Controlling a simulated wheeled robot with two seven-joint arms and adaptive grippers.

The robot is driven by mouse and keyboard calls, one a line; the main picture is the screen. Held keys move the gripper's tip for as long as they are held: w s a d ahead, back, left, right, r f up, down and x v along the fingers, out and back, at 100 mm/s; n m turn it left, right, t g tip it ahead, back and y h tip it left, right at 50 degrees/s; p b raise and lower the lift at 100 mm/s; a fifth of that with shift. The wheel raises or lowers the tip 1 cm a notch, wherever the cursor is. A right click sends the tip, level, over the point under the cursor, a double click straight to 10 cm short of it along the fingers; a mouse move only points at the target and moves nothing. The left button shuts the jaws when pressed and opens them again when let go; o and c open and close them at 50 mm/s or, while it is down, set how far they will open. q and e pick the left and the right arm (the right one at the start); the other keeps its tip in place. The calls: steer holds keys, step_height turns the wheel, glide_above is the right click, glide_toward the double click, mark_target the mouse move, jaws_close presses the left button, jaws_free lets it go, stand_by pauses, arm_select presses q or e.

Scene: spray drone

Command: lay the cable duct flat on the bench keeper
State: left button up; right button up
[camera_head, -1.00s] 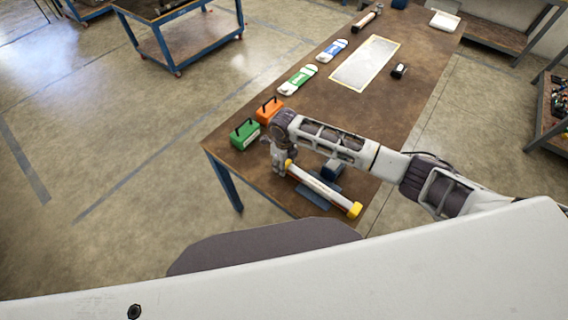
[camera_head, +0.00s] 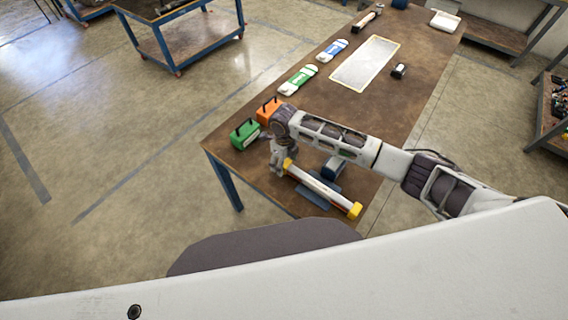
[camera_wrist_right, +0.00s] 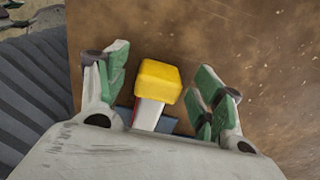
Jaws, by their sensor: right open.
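The cable duct (camera_head: 322,188) is a long white bar with yellow ends. It lies across the blue-grey bench keeper (camera_head: 316,198) near the bench's front corner and looks about level. The keeper is mostly hidden under the duct. My right gripper (camera_head: 277,167) is at the duct's left end. In the right wrist view, my right gripper (camera_wrist_right: 165,80) is open, its green-padded fingers on either side of the duct's yellow end cap (camera_wrist_right: 159,81), with visible gaps. A bit of the keeper (camera_wrist_right: 168,125) shows below the cap. My left gripper is out of view.
A green box (camera_head: 245,134) and an orange box (camera_head: 268,110) stand just beyond my right gripper. A dark blue block (camera_head: 335,168) sits beside the duct. Farther along the brown bench (camera_head: 400,120) lie green and blue packets and a pale panel (camera_head: 366,63).

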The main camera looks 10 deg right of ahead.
step_height(320, 180, up, 10)
steer(key=shift+r, duration=0.1)
stand_by(0.4)
stand_by(1.0)
